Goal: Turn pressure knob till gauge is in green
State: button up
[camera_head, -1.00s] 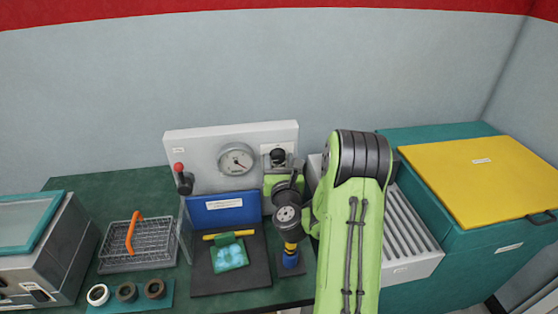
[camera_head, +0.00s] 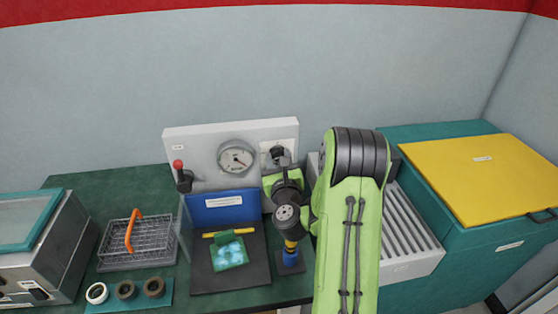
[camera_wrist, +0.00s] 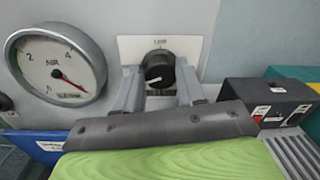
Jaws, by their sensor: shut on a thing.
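The black pressure knob (camera_wrist: 158,68) sits on a white plate on the panel, with a pale mark on its face. My gripper (camera_wrist: 160,76) is shut on the knob, one finger on each side. In the head view my gripper (camera_head: 279,168) reaches the knob (camera_head: 277,152) from the front. The round gauge (camera_wrist: 55,62), marked AIR, is left of the knob. Its red needle points to the lower right, past the 4. The gauge (camera_head: 236,157) also shows in the head view.
A red-topped lever (camera_head: 182,177) stands left of the gauge. A blue labelled panel (camera_head: 224,208) is below it. A black box (camera_wrist: 268,100) with red and green markings is right of the knob. A wire basket (camera_head: 138,250) is at the left.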

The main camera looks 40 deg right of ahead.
jog(key=n, duration=0.4)
jog(key=shift+f+n+b, duration=0.1)
jog(key=shift+n+b, duration=0.2)
jog(key=shift+b, duration=0.1)
jog(key=n+b, duration=0.1)
jog(key=n, duration=0.3)
jog(key=shift+n, duration=0.4)
jog(key=n+b, duration=0.1)
jog(key=n, duration=0.3)
jog(key=shift+f+n+t, duration=0.15)
jog(key=shift+n+t, duration=0.25)
jog(key=n+b, duration=0.6)
jog(key=n, duration=0.5)
jog(key=n+y+b, duration=0.1)
jog(key=n+b, duration=0.5)
jog(key=n, duration=0.5)
jog(key=shift+s+d+f+n+y+b, duration=0.1)
jog(key=shift+d+f+n+y+b, duration=0.1)
jog(key=shift+n+y+b, duration=0.1)
jog(key=shift+g, duration=0.3)
